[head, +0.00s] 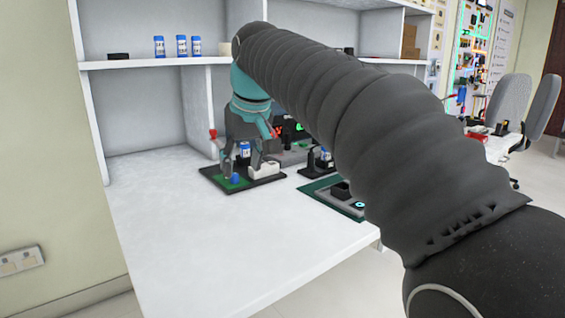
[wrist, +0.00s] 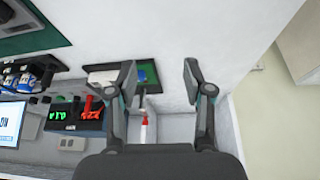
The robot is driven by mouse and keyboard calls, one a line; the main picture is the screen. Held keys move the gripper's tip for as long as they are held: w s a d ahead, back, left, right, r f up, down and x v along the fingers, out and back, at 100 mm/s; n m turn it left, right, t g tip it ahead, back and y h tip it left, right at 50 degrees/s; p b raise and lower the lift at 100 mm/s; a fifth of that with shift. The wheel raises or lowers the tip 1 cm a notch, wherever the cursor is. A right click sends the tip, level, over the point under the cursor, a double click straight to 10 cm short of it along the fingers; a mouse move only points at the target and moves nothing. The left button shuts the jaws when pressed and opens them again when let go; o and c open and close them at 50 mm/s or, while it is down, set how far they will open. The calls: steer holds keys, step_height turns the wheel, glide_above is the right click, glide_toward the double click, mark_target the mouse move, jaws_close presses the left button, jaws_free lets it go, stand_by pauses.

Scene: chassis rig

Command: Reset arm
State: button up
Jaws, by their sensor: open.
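My gripper (head: 243,168) points down over a small dark board (head: 210,173) at the back of the white bench. Its two fingers are spread apart in the wrist view (wrist: 159,75), with no object held between them. The board has a green patch with a small blue piece (head: 235,179) near the left finger and a white block (head: 264,170) at the right. The board also shows in the wrist view, partly hidden by one finger. A blue-and-white cylinder (head: 244,149) shows between the fingers in the head view; its exact distance from them is unclear.
Right of the board are a black holder with a blue cylinder (head: 322,158) and a green mat (head: 318,192) with dark parts. A red-topped item (head: 213,134) stands behind. Blue-and-white cylinders (head: 181,46) stand on the shelf (head: 140,64). The bench's front left (head: 190,240) is clear.

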steer(key=s+d+f+m+t+h, duration=0.1)
steer(key=s+d+f+m, duration=0.5)
steer(key=s+d+f, duration=1.6)
steer(key=shift+s+d+f+t+h+p, duration=0.25)
steer(key=shift+s+d+h, duration=0.45)
steer(key=shift+s, duration=0.5)
